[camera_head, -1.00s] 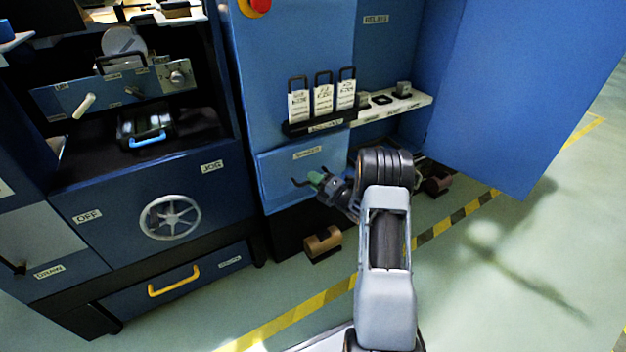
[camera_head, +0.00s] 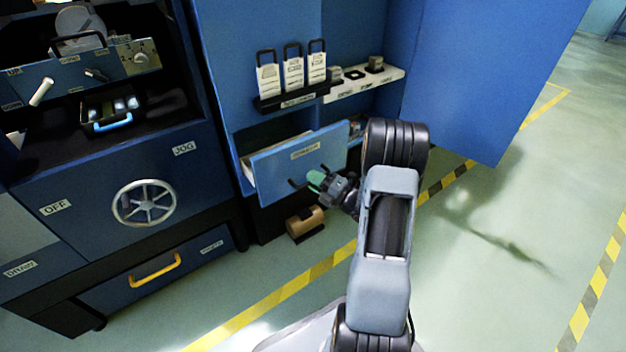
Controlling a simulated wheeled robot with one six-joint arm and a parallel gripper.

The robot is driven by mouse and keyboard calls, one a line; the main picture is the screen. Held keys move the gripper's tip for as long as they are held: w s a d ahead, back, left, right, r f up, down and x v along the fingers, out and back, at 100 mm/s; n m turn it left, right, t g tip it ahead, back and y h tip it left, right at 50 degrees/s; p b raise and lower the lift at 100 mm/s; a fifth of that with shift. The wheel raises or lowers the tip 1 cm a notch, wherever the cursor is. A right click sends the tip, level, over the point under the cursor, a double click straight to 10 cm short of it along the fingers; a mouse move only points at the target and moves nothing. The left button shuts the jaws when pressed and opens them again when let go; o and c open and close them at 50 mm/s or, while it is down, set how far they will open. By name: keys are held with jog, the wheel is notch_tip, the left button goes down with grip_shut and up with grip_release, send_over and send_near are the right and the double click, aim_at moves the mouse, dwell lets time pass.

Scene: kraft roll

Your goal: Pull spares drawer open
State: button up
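The spares drawer (camera_head: 285,172) is a blue-fronted drawer with a small label, low in the blue cabinet. It stands partly out, and its pale inner side shows at the left behind the front. My gripper (camera_head: 308,184) is at the lower middle of the drawer front. A green piece, perhaps the drawer's handle, shows at the fingertips. The dark fingers sit around or against it; whether they are shut on it is too small to tell. My wrist and arm cover the front's lower right part.
A brown roll (camera_head: 304,222) on a dark stand sits on the floor below the drawer. An open blue cabinet door (camera_head: 500,75) stands at the right. A machine with a handwheel (camera_head: 143,203) and a yellow-handled drawer (camera_head: 155,270) is at the left. Green floor is free at the right.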

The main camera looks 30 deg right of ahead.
jog(key=o, duration=0.3)
jog(key=p+v, duration=0.2)
jog(key=v, duration=1.1)
jog(key=shift+s+d+f, duration=0.15)
jog(key=shift+s+d, duration=0.05)
jog(key=shift+s, duration=0.1)
